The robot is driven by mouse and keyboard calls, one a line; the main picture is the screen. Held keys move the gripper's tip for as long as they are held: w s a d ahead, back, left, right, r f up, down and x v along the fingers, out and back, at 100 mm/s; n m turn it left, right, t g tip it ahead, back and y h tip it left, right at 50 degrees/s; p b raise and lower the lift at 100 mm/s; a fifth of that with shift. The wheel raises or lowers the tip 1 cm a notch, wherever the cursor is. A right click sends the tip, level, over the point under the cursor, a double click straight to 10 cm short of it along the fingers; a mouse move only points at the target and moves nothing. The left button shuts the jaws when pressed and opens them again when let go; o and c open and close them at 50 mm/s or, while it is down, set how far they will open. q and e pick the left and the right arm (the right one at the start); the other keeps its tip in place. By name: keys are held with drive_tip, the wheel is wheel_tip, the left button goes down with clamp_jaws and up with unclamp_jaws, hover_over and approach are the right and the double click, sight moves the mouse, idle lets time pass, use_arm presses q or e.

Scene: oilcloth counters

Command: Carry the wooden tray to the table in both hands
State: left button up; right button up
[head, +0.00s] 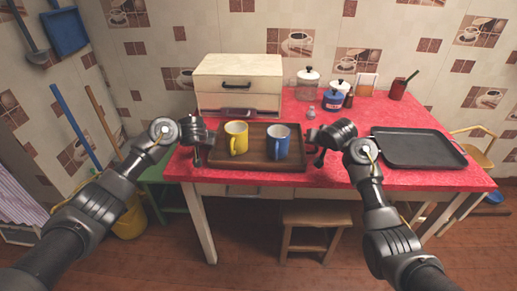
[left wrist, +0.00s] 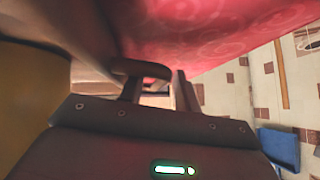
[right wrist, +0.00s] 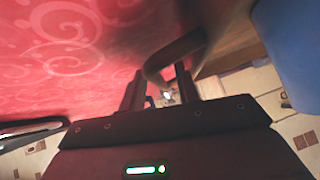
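The brown wooden tray (head: 262,165) lies on the red table (head: 350,178) near its front edge. A yellow mug (head: 236,139) and a blue mug (head: 278,142) stand upright in it. My left gripper (head: 206,146) is open at the tray's left end. In the left wrist view, a dark handle (left wrist: 143,68) shows at its parted fingers. My right gripper (head: 315,146) is open at the right end, with the other handle (right wrist: 176,52) at its fingers in the right wrist view. I cannot tell whether the fingers touch the handles.
A cream bread box (head: 238,78) stands behind the tray. A black tray (head: 418,148) lies to the right. Jars (head: 308,84) and a red cup (head: 398,90) stand at the back. A wooden stool (head: 316,216) is under the front edge.

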use_arm(q)
drive_tip(key=v, duration=1.2)
use_arm(e)
drive_tip(key=shift+r, duration=0.1)
drive_tip(key=v, duration=1.2)
drive_tip(key=shift+d, duration=0.1)
